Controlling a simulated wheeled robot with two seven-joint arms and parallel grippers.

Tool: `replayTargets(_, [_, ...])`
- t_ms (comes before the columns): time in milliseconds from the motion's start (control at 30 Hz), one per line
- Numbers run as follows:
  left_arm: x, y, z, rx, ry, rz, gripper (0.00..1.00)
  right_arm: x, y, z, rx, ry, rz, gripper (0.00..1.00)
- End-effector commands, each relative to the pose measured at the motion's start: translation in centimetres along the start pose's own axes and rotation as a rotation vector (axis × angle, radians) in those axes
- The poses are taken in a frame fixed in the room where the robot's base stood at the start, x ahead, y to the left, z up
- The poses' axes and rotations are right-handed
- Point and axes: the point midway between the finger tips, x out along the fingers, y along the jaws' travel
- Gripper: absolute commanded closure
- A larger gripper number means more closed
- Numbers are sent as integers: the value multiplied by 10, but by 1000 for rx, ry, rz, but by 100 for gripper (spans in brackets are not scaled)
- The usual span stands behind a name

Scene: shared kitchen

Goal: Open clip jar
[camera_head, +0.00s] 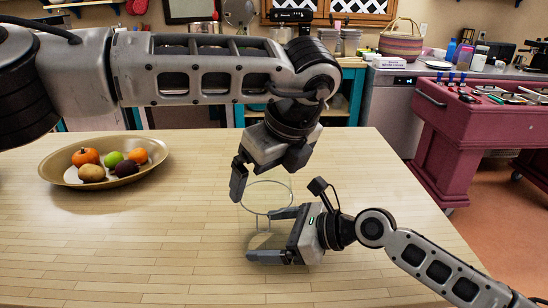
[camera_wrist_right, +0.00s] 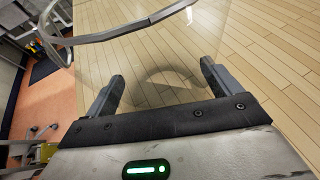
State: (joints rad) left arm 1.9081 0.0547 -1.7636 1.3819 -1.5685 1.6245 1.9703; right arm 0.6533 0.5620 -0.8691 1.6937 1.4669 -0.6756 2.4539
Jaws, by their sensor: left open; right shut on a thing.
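The clip jar (camera_head: 267,212) is clear glass and hard to make out, standing on the wooden table. Its thin rim ring shows in the head view, and a metal ring shows at the top of the right wrist view (camera_wrist_right: 120,32). Whether the lid is raised or down, I cannot tell. My right gripper (camera_head: 263,234) is shut on the jar's body from the right, one finger on each side; its fingers also show in the right wrist view (camera_wrist_right: 163,80). My left gripper (camera_head: 268,172) is open and empty, pointing down just above and behind the jar's rim.
A gold bowl (camera_head: 60,176) with several fruits stands on the table at the left. The table (camera_head: 120,245) is clear in front and left of the jar. A dark red cart (camera_head: 470,125) stands beyond its right edge, and counters line the back.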

Motion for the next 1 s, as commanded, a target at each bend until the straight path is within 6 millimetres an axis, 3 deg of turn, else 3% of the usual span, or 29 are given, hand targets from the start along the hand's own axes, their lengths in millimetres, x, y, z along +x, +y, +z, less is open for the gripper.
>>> replayTargets(333, [4, 0, 0, 0, 0, 1, 0, 0, 0, 0, -1, -1, -1, 51])
replayTargets(500, [4, 0, 0, 0, 0, 1, 47, 0, 0, 1, -1, -1, -1, 51])
replayTargets(1000, [3, 0, 0, 0, 0, 0, 49, 0, 0, 1, -1, -2, -2, 51])
